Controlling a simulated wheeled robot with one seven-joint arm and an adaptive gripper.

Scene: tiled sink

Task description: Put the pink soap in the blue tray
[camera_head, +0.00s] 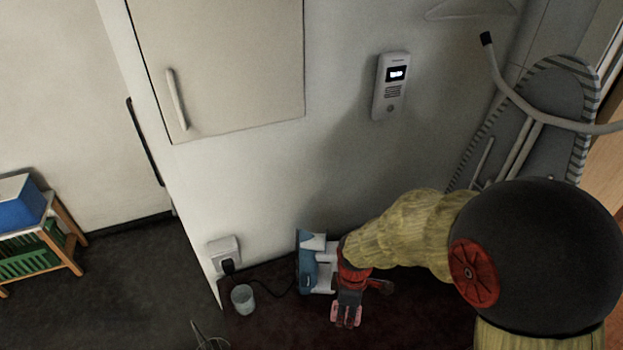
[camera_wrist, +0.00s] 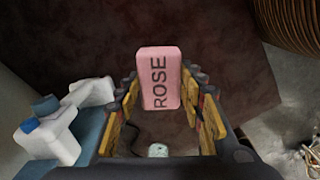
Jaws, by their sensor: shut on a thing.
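The pink soap (camera_wrist: 158,78), a block marked ROSE, is between the fingertips of my gripper (camera_wrist: 164,92) in the wrist view. My gripper is shut on it. In the head view my gripper (camera_head: 348,303) points down over the dark brown surface, with the pink soap (camera_head: 346,317) at its tip. Whether the soap still touches that surface I cannot tell. A blue tray (camera_head: 18,212), box-like with a pale top, is on a wooden stand at the far left of the head view. Its inside is not clearly visible. It is far from my gripper.
A green tray (camera_head: 28,264) is below the blue one. Open dark floor (camera_head: 130,285) lies between stand and brown surface.

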